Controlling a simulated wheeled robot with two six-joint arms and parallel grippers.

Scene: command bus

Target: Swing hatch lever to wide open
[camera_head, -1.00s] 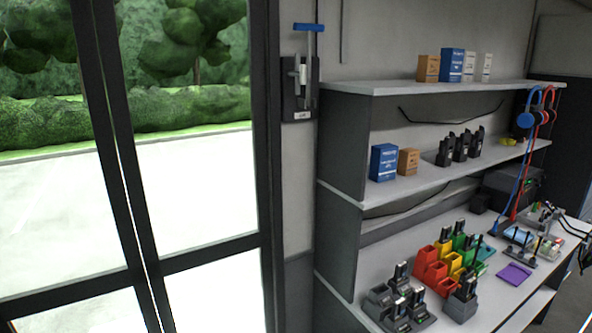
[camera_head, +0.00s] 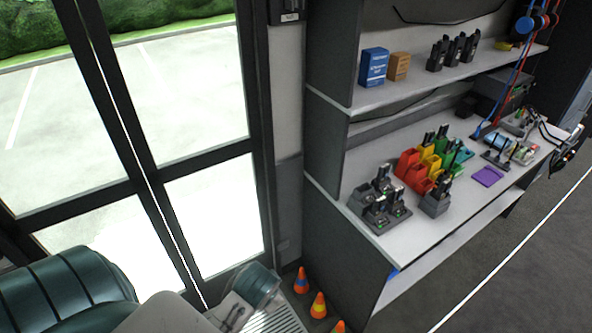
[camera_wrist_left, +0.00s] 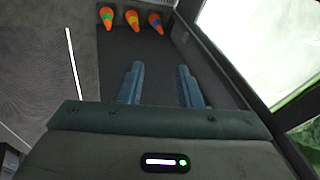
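The hatch lever is mostly out of view in the head view now. Only the bottom of its dark wall plate (camera_head: 287,10), with a small white label, shows at the top edge, beside the door frame. Its blue handle is cut off above the picture, so the lever's present position is hidden. My left gripper (camera_wrist_left: 160,86) shows in the left wrist view with its two fingers apart and nothing between them. It points at the floor near the cones, well below the plate. My right gripper is in neither view.
Glazed doors (camera_head: 150,170) stand at left. A shelf unit (camera_head: 335,195) at right bears blue and brown boxes, radios and coloured bins (camera_head: 425,165). Orange cones (camera_head: 318,305) stand on the floor before it; they also show in the left wrist view (camera_wrist_left: 132,19). Open floor lies at far right.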

